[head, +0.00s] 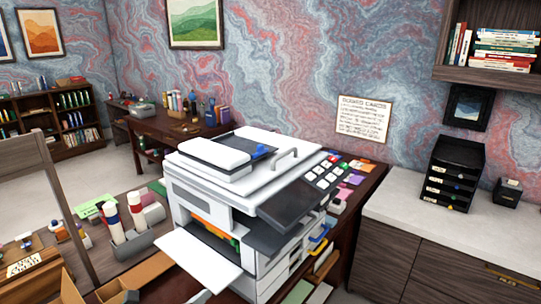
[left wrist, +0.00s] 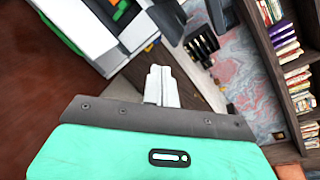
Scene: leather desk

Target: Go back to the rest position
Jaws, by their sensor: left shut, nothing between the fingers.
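My left gripper (left wrist: 162,72) shows in the left wrist view, with its pale fingers together and nothing between them. The teal and grey body of the hand fills the lower part of that view. In the head view only a small pale tip (head: 200,297) shows at the bottom edge, in front of the printer's open tray; it seems to be part of my left gripper. A white printer (head: 238,170) stands in the middle of the head view, and part of it shows in the left wrist view (left wrist: 95,30). My right gripper is not in view.
The printer's open white tray (head: 198,262) sticks out toward me. A pale counter (head: 400,205) with a black drawer stack (head: 453,172) is on the right. A desk holder with bottles (head: 140,240) stands left. A wall shelf (head: 490,75) hangs upper right.

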